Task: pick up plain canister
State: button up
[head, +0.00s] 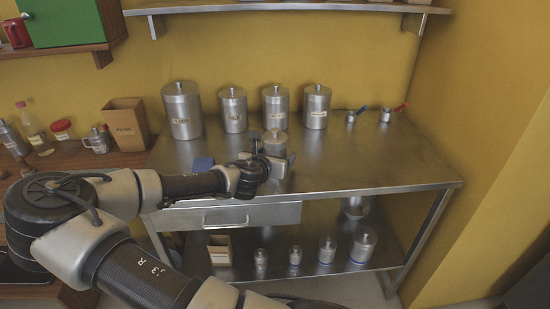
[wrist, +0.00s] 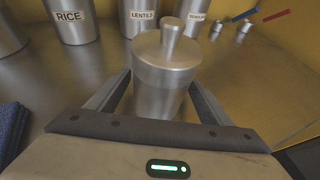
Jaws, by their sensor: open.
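The plain canister (head: 275,141), a small steel one with a knobbed lid and no label in sight, stands upright on the steel table in front of the labelled canisters. In the wrist view the plain canister (wrist: 166,72) is close and central. My gripper (head: 274,161) is open at the canister's near side. In the wrist view my gripper (wrist: 163,88) has one finger on each side of the canister's body. Whether either finger touches it, I cannot tell. The gripper hides the canister's lower part.
Several larger labelled canisters, including RICE (wrist: 72,18) and LENTILS (wrist: 142,15), stand behind on the steel table (head: 375,165). A blue cloth (head: 203,163) lies left of my gripper. Two small pans with blue and red handles (head: 386,115) are at the back right. The table's right side is clear.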

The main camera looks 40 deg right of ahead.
jog(key=shift+c, duration=0.4)
jog(key=shift+r, duration=0.1)
jog(key=c, duration=1.3)
